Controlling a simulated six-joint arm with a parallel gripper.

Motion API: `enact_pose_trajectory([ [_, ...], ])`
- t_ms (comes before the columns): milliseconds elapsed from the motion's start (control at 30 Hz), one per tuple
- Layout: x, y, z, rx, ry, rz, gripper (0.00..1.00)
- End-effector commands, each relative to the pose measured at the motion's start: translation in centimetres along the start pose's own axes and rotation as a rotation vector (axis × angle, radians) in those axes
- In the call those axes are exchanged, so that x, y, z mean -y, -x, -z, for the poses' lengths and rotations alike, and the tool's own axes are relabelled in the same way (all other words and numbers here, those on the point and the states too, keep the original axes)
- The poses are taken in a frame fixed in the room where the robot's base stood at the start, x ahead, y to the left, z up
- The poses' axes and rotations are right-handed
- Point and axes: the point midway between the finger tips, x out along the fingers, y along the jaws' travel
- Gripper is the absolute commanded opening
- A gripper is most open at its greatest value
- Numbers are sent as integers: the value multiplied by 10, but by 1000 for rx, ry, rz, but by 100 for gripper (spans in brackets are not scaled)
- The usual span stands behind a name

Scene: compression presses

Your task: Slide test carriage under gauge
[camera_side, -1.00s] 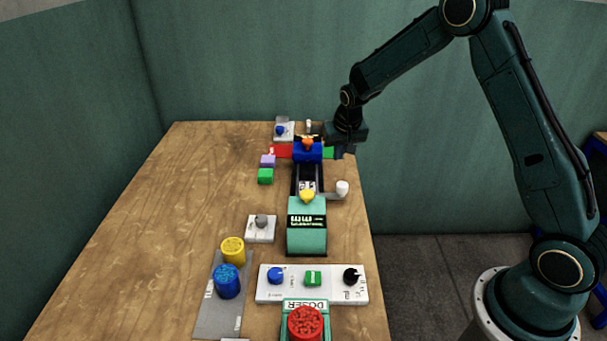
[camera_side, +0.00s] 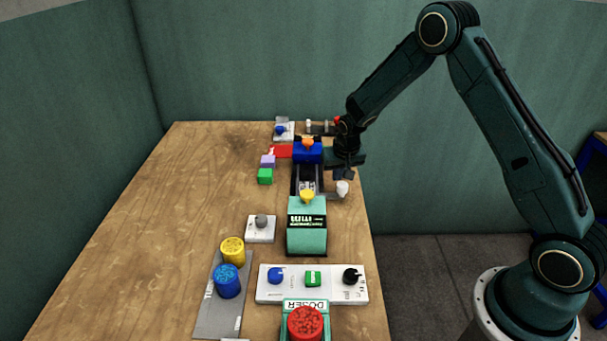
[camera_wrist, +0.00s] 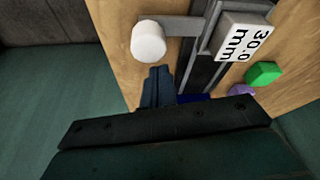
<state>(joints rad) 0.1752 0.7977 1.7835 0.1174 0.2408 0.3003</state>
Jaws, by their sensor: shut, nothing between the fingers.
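A dark rail track (camera_side: 295,180) runs along the table. A small white block in it, marked "30.0 mm" in the wrist view (camera_wrist: 242,38), has a grey side arm ending in a white knob (camera_side: 342,188); this looks like the test carriage. The knob also shows in the wrist view (camera_wrist: 148,41). A teal housing with a black display (camera_side: 307,232) and a yellow tip (camera_side: 307,196) stands at the near end of the track. My gripper (camera_side: 343,175) is shut and empty, low on the far side of the knob. Its fingertips (camera_wrist: 158,78) appear close to the knob; contact is unclear.
A blue block with an orange top (camera_side: 308,151) sits at the track's far end. Green (camera_side: 265,176) and purple (camera_side: 267,161) blocks lie left of the track. A control panel (camera_side: 312,284) and yellow (camera_side: 232,250) and blue (camera_side: 227,281) cylinders stand nearer. The table's left is clear.

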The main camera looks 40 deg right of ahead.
Motion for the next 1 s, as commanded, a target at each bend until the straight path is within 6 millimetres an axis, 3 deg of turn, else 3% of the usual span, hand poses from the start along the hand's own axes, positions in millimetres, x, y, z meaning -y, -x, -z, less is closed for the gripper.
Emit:
enact_pose_trajectory([
  [667,0,4,-11,1,0,-1,0],
  [1000,12,17,-49,3,3,1,0],
])
